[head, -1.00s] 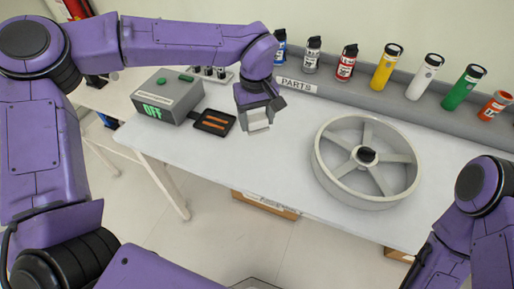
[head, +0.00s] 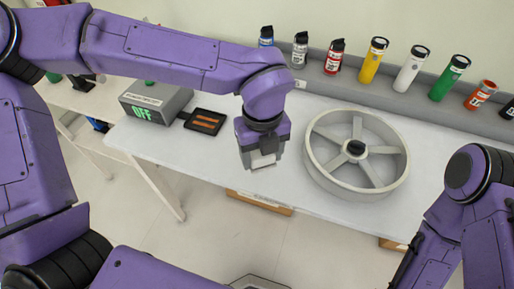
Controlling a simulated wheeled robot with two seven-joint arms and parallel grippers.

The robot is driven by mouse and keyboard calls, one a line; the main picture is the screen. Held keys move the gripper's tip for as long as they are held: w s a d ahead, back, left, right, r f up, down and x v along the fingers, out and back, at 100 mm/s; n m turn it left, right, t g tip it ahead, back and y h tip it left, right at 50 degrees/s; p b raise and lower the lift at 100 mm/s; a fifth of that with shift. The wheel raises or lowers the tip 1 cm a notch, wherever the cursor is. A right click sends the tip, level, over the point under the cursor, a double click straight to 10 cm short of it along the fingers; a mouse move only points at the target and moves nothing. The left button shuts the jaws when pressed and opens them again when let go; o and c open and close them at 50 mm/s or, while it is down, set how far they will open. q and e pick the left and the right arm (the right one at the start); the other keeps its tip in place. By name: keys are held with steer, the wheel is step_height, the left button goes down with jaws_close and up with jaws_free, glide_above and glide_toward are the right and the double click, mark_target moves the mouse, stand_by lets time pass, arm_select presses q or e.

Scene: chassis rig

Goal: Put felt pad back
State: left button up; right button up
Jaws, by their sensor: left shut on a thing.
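My left gripper (head: 263,163) points down over the white table, left of the large grey spoked wheel. It is shut on a pale, blocky piece (head: 263,157), which seems to be the felt pad; the gripper hides part of it. The piece is near the table's front edge, and I cannot tell its exact height. My right arm shows at the lower right, but its gripper is not in view.
The spoked wheel (head: 312,157) lies flat on the table (head: 225,152). A black tray with orange strips (head: 187,124) sits beside a grey box reading OFF (head: 172,104). Several coloured bottles, including a yellow one (head: 375,62), stand along the back ledge.

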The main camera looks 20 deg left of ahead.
arm_select(q)
steer(key=shift+s+n, duration=0.1)
steer(key=shift+n, duration=0.4)
steer(key=w+a+f+p, duration=0.1)
steer(key=w+f+p, duration=0.1)
steer(key=w+f, duration=0.1)
steer(key=w+a+f+p, duration=0.1)
steer(key=w+a+f, duration=0.1)
steer(key=w, duration=0.3)
steer(key=w+a+f+p, duration=0.1)
steer(key=w+f+p, duration=0.1)
steer(key=w+f, duration=0.2)
steer(key=shift+w+a+p, duration=0.2)
steer(key=shift+a+p, duration=0.15)
steer(key=shift+w+a+f, duration=0.1)
steer(key=shift+w+f, duration=0.1)
steer(key=shift+f, duration=0.2)
step_height(320, 180, down, 3)
steer(key=shift+r+p, duration=0.15)
steer(key=shift+p, duration=0.35)
steer(key=shift+f, duration=0.45)
steer(key=o, duration=1)
